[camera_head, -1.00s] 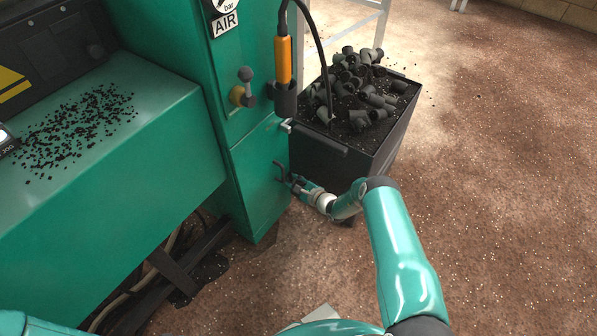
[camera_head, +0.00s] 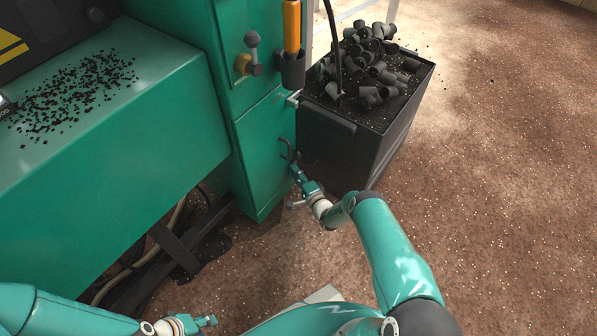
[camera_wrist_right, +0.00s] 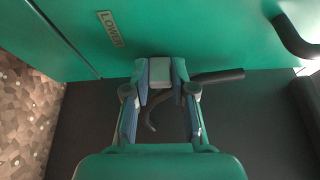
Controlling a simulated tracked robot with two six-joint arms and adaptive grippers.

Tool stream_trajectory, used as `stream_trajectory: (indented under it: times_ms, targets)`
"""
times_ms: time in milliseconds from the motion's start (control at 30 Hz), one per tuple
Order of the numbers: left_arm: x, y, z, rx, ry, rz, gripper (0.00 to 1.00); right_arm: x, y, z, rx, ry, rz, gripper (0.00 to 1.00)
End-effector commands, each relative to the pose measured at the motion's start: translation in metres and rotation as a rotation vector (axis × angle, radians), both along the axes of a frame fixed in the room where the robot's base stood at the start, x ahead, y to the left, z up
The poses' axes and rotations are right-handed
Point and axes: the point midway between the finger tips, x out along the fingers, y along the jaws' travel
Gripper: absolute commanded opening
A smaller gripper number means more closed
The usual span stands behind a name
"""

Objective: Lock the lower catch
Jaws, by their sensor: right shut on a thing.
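The lower catch has a black lever (camera_wrist_right: 220,76) that sticks out to the right from my right fingertips in the wrist view. A grey metal piece shows between those fingertips, and a curved black hook lies just below it. My right gripper (camera_wrist_right: 160,80) is shut on the catch at the edge of the green cabinet door (camera_head: 265,170), beside the "LOWER" label (camera_wrist_right: 110,28). In the head view my right gripper (camera_head: 296,172) hides the catch. I cannot tell whether the catch is locked. My left gripper (camera_head: 208,321) is low in the head view, away from the cabinet.
A black door handle (camera_head: 287,150) sits just above my right gripper. A silver upper catch (camera_head: 293,98) is higher on the cabinet edge. A dark bin (camera_head: 335,150) of grey pipe fittings stands close beside the door. The floor to the right is clear.

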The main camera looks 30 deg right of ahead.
Motion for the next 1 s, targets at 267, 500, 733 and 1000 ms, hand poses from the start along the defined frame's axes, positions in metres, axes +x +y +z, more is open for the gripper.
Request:
stream_trajectory:
  times_ms: [267, 500, 733, 1000]
  targets:
    - [0.0001, 0.0000, -0.0082, 0.000, 0.000, 0.000, 0.40, -0.0004, 0.0001, -0.0071, -0.061, -0.021, -0.001, 0.00]
    - [0.0001, 0.0000, -0.0082, 0.000, 0.000, 0.000, 0.40, -0.0005, 0.0006, -0.0074, -0.070, -0.022, 0.000, 0.00]
    - [0.0001, 0.0000, -0.0083, 0.000, 0.000, 0.000, 0.40, -0.0007, 0.0010, -0.0077, -0.069, -0.021, 0.001, 0.31]
    - [0.0000, 0.0001, -0.0081, 0.000, 0.000, 0.000, 0.40, -0.0005, 0.0003, -0.0063, -0.069, -0.025, 0.001, 0.50]
